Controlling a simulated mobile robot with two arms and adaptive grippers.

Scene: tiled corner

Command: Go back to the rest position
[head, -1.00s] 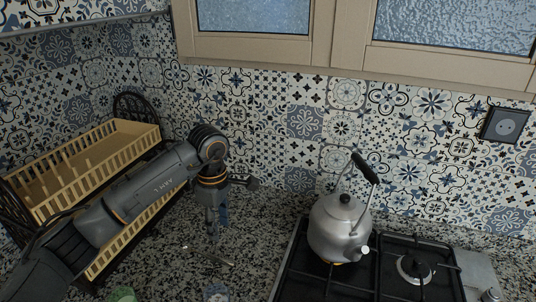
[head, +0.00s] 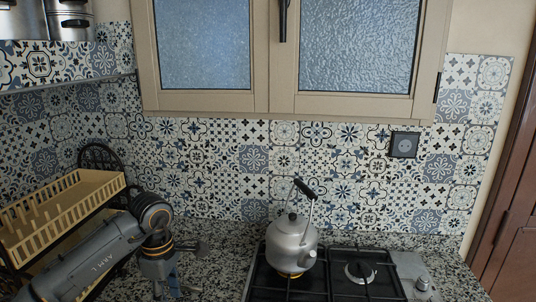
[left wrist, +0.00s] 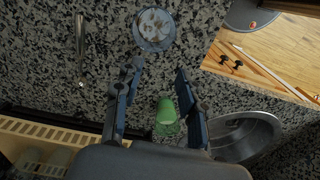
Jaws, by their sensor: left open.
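My left gripper (left wrist: 156,72) is open and empty in the left wrist view, its two fingers apart above the speckled counter (left wrist: 110,30). A green cup-like object (left wrist: 166,115) shows between and below the fingers, near the right one; I see no contact. In the head view my left arm comes in from the lower left, and the gripper (head: 168,288) points down at the bottom edge, partly cut off. My right gripper is not in view.
A metal kettle (head: 291,243) stands on the gas stove (head: 330,285). A two-tier dish rack (head: 62,212) is at the left. The wrist view shows a glass bowl (left wrist: 154,28), a metal utensil (left wrist: 80,48), a round sink (left wrist: 245,136) and a wooden board (left wrist: 265,70).

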